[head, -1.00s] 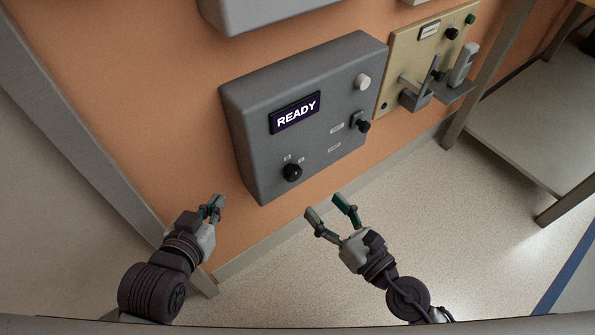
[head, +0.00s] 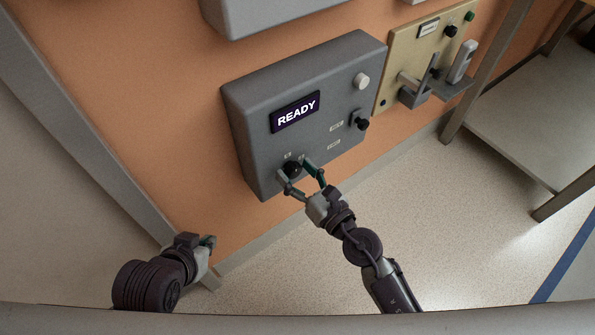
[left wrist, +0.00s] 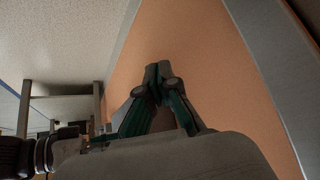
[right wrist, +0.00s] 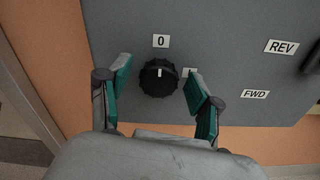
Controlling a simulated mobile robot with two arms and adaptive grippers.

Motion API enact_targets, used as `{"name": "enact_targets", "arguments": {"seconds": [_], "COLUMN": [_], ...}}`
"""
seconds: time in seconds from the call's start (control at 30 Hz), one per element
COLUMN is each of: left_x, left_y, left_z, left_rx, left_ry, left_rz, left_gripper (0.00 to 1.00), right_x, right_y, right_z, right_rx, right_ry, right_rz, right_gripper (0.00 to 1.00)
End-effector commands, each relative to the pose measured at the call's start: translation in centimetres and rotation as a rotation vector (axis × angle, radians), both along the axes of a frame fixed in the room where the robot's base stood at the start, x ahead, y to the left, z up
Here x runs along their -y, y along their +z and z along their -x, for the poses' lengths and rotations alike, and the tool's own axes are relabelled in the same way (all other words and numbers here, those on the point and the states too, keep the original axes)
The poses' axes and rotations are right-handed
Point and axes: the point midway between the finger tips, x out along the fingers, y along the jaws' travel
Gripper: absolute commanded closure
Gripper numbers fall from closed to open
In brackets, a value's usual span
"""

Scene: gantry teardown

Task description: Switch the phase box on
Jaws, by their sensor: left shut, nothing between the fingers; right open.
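The phase box (head: 248,118) is a grey wall box with a dark display (head: 295,111) reading READY. Its black rotary knob (head: 291,167) is low on the face; in the right wrist view the knob (right wrist: 159,77) has its white mark pointing up at a label "0" (right wrist: 161,41). A second label beside the knob is partly hidden by a finger. My right gripper (head: 302,170) is open, its fingers on either side of the knob, apart from it in the right wrist view (right wrist: 155,80). My left gripper (head: 211,240) is shut and empty, low near the wall, left of the box.
A white button (head: 362,81) and a black switch lever (head: 362,124) sit on the box's right side; REV (right wrist: 282,47) and FWD (right wrist: 255,94) labels show. A beige panel (head: 397,58) with a bracket is further right. A table (head: 520,140) stands at the right.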

Motion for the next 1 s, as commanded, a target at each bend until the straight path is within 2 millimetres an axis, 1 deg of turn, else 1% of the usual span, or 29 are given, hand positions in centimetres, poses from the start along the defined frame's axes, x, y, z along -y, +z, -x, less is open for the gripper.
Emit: {"name": "enact_targets", "arguments": {"seconds": [0.03, 0.27, 0.3, 0.37, 0.53, 0.63, 0.77, 0.87, 1.0], "left_x": [0.0, 0.0, 0.0, 0.0, 0.0, -0.1, -0.8, -1.3, -2.1], "left_y": [0.0, 0.0, 0.0, 0.0, 0.0, -0.1, -0.8, -1.3, -1.8], "left_z": [0.0, 0.0, 0.0, 0.0, 0.1, 0.5, 2.1, 3.7, 6.6], "left_rx": [0.0, 0.001, 0.001, 0.001, -0.003, -0.027, -0.113, -0.193, -0.331], "left_ry": [0.0, 0.0, -0.001, -0.001, -0.001, 0.002, 0.01, 0.016, 0.028], "left_rz": [0.0, 0.0, 0.001, 0.001, 0.0, -0.005, -0.024, -0.041, -0.069], "left_gripper": [1.0, 1.0, 1.0, 1.0, 1.0, 1.0, 1.0, 1.0, 1.0], "right_x": [0.0, 0.0, 0.0, 0.0, 0.0, 0.0, 0.1, 0.1, 0.1], "right_y": [0.0, 0.0, 0.0, 0.0, 0.0, 0.0, 0.1, 0.1, 0.1], "right_z": [0.0, 0.0, 0.0, 0.0, 0.0, 0.0, 0.0, 0.0, 0.0], "right_rx": [0.0, 0.0, 0.0, 0.0, -0.005, -0.018, -0.05, -0.088, -0.157], "right_ry": [0.0, 0.0, 0.0, 0.0, 0.0, 0.0, 0.0, 0.0, 0.0], "right_rz": [0.0, 0.0, 0.0, 0.0, -0.007, -0.023, -0.067, -0.118, -0.21], "right_gripper": [0.41, 0.79, 0.86, 0.96, 0.96, 0.96, 0.96, 0.96, 0.96]}}
